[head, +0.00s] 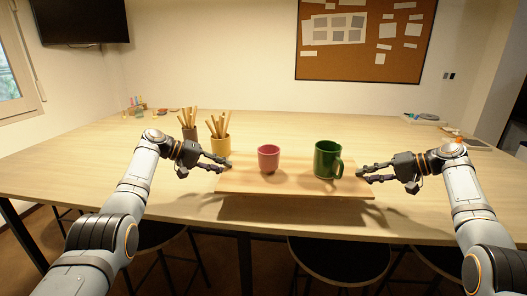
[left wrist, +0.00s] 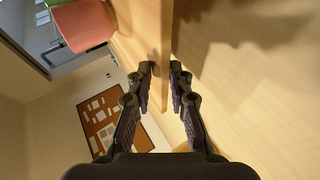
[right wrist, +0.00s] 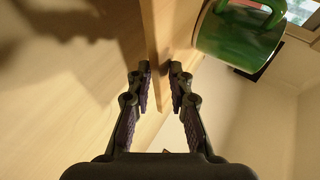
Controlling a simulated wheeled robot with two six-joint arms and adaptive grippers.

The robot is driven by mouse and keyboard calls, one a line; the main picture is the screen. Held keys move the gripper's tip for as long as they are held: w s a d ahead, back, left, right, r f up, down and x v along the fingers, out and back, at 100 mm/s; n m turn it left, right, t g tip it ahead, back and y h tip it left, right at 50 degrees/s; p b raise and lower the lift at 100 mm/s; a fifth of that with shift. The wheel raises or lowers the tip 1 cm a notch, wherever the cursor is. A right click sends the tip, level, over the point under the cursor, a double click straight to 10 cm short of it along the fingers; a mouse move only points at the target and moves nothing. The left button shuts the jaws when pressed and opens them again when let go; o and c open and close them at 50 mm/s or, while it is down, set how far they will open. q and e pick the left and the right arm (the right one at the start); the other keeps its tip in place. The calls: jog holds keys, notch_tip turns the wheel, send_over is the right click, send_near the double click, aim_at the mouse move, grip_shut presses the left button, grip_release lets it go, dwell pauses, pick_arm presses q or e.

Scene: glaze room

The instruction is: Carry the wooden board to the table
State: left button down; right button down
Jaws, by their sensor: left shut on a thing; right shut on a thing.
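The wooden board (head: 300,189) is held level between my two grippers, above the front part of the long wooden table (head: 90,165). Its shadow falls on the table below, but the exact gap is hard to tell. My left gripper (head: 226,166) is shut on the board's left end; the left wrist view shows the board edge (left wrist: 166,40) between the fingers. My right gripper (head: 361,175) is shut on the right end, which shows in the right wrist view (right wrist: 150,45). A pink cup (head: 268,159) and a green mug (head: 326,160) stand upright on the board.
A yellow pot of wooden sticks (head: 220,146) stands just behind the board's left end, with a darker pot (head: 190,134) behind it. Small items lie at the table's far corners. Stools (head: 340,260) stand under the front edge. The table behind the board is mostly clear.

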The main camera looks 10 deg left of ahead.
pick_arm(q)
jog(key=shift+s+d+r, duration=0.15)
jog(key=shift+d+r, duration=0.15)
pick_arm(e)
jog(key=shift+s+a+r, duration=0.1)
jog(key=shift+a+r, duration=0.2)
pick_arm(q)
jog(key=shift+f, duration=0.1)
pick_arm(e)
jog(key=shift+f, duration=0.1)
